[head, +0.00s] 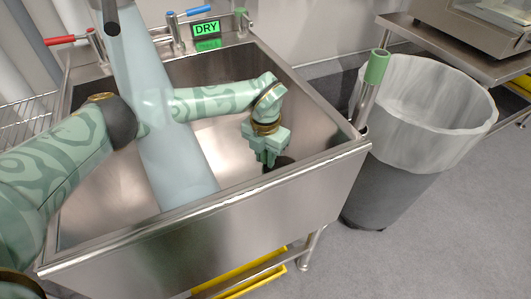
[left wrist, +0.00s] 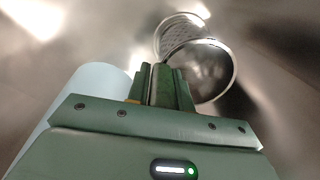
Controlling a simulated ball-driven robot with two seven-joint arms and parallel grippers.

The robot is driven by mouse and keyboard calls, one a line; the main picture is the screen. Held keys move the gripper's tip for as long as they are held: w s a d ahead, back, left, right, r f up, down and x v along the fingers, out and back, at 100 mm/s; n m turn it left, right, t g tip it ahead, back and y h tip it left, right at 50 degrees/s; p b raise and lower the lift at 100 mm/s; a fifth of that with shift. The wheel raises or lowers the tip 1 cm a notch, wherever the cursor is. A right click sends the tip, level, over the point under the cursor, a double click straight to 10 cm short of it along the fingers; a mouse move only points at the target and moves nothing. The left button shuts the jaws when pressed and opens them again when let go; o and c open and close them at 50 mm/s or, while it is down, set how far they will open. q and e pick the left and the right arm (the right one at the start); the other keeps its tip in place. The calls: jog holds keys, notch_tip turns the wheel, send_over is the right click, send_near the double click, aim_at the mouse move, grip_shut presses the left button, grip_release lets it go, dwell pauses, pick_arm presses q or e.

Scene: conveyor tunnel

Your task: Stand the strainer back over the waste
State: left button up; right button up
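The strainer (left wrist: 192,45) is a metal cylinder with perforated walls and a dark round rim. In the left wrist view it lies tilted on the sink floor, just beyond my left fingertips (left wrist: 165,75). The fingers overlap its near edge in the picture, and I cannot tell whether they touch or grip it. In the head view my left gripper (head: 266,158) points down into the right part of the steel sink (head: 215,75). A dark shape (head: 284,163) shows beside its fingertips, too hidden to name. I cannot make out the waste. My right gripper is not in view.
A pale blue column (head: 175,150) runs down into the sink, left of the gripper. The sink's front rim (head: 220,200) lies close to the gripper. A sign reading DRY (head: 206,28) stands at the back between coloured tap levers. A lined bin (head: 420,110) stands to the right.

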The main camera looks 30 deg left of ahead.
pick_arm(q)
jog(key=o, duration=0.4)
jog(key=shift+r, duration=0.15)
notch_tip(320, 180, up, 3)
jog(key=shift+f+p, duration=0.2)
jog(key=shift+p, duration=0.55)
notch_tip(320, 180, up, 9)
jog(key=p, duration=0.3)
jog(key=shift+f+p, duration=0.2)
jog(key=shift+p, duration=0.15)
jog(key=shift+r, duration=0.2)
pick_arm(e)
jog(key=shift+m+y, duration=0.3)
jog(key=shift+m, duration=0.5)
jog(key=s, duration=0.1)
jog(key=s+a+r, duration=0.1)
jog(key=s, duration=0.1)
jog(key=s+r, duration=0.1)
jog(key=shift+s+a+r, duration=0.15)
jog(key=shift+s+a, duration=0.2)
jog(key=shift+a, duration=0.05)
